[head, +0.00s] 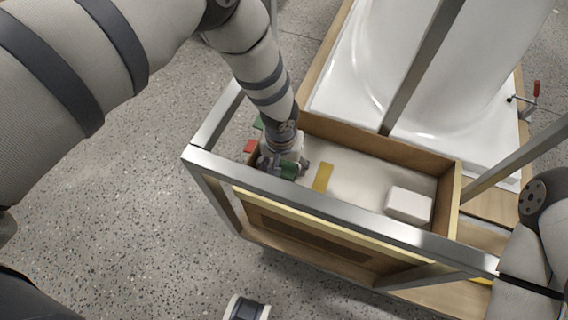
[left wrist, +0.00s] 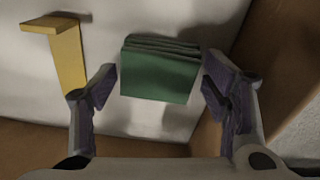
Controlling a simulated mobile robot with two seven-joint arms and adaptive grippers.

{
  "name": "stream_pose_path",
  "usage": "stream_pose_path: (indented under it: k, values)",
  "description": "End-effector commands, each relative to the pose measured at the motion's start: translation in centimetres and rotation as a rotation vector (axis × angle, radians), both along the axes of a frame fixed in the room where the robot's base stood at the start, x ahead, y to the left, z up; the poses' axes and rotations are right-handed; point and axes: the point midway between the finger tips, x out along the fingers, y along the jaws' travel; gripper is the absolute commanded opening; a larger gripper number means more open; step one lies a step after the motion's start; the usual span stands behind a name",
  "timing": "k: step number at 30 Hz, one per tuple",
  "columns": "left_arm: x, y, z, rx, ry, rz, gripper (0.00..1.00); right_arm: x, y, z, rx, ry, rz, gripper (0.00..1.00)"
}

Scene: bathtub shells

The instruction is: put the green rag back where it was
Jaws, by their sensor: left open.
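The green rag (left wrist: 160,75) is a folded stack lying in the left end of the wooden tray (head: 448,192). In the left wrist view it sits between the two open fingers of my left gripper (left wrist: 160,92), which do not appear to touch it. In the head view my left gripper (head: 284,168) reaches down into the tray, and only a part of the green rag (head: 289,170) shows by the fingers. My right arm shows at the right edge, but its gripper is out of view.
A yellow strip (head: 323,177) and a white block (head: 409,204) are also in the tray. A metal rail (head: 330,216) runs along its near side. A white bathtub shell (head: 365,80) stands behind. Red and green pieces show by the left post.

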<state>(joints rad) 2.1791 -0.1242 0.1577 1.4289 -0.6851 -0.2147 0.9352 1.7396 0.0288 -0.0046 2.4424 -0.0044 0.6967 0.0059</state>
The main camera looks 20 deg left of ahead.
Motion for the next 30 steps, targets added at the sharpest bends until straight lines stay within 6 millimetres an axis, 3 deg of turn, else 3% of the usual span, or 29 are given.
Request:
stream_pose_path:
  k: [9, 13, 18, 30]
  values:
    - [-0.1, 0.2, 8.5, 0.001, -0.008, 0.000, 0.69, 1.0, 0.0, 1.9, 0.000, -0.032, 0.000, 0.40]
    - [-0.3, 0.2, 10.9, 0.000, -0.006, 0.000, 0.69, 1.3, 0.0, 2.3, 0.000, -0.040, 0.000, 0.40]
    - [-0.5, 0.2, 12.1, 0.000, -0.002, 0.001, 0.69, 1.4, 0.0, 2.4, 0.000, -0.042, 0.000, 0.40]
    - [-0.5, 0.2, 12.1, -0.001, -0.003, 0.001, 0.69, 1.4, 0.0, 2.4, 0.000, -0.043, 0.000, 0.40]
